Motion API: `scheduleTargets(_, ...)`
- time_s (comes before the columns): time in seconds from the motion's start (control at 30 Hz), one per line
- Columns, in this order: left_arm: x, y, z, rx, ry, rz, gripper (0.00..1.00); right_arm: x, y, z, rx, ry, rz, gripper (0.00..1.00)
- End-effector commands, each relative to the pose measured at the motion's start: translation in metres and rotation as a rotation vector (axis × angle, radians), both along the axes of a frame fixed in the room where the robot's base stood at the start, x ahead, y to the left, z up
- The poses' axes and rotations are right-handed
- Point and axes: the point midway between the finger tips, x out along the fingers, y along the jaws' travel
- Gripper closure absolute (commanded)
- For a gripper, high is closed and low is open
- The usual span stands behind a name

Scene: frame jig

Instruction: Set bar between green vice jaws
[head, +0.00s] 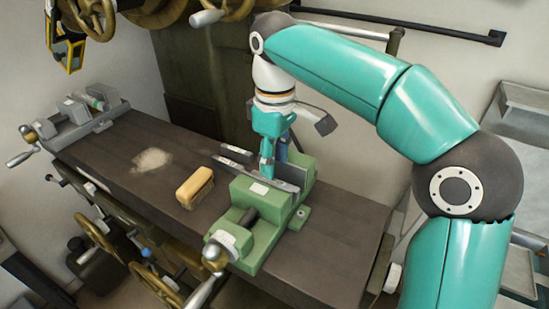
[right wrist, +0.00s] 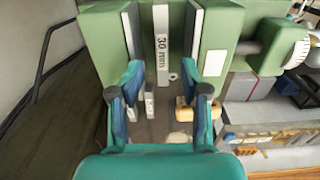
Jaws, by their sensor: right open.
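The green vice (head: 262,245) stands on the bench; its green jaws (right wrist: 106,45) with grey faces also show in the right wrist view. A pale bar marked "30 mm" (right wrist: 161,45) lies between the jaw faces, with a dark gap on each side. Its near end sticks out past the jaws. My right gripper (head: 267,158) is over the vice, pointing down. In the right wrist view my right gripper (right wrist: 160,98) is open, its two fingers apart on either side of the bar's near end and not touching it. My left gripper is not in view.
A shorter grey bar (head: 236,153) lies on the bench (head: 335,235) beside the vice. A wooden brush (head: 195,187) lies left of the vice. A grey vice (head: 85,115) stands at the bench's far left. The bench right of the green vice is clear.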

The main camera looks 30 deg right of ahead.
Motion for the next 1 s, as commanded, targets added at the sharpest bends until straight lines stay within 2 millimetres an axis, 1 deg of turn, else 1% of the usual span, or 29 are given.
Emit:
scheduleTargets(0.03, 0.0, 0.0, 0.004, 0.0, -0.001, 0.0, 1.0, 0.001, 0.001, 0.006, 0.0, 0.0, 0.001, 0.55)
scheduleTargets(0.23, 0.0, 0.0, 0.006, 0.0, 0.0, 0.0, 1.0, 0.0, 0.001, 0.025, 0.002, 0.001, 0.003, 0.55)
scheduleTargets(0.5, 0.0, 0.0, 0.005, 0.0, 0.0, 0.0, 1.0, 0.0, 0.002, 0.046, 0.002, 0.003, 0.003, 0.55)
scheduleTargets(0.6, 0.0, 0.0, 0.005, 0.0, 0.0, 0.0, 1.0, 0.0, 0.001, 0.049, 0.002, 0.004, 0.002, 0.55)
scheduleTargets(1.0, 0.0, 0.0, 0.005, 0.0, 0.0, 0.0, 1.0, -0.001, 0.001, 0.049, 0.002, 0.005, 0.002, 0.55)
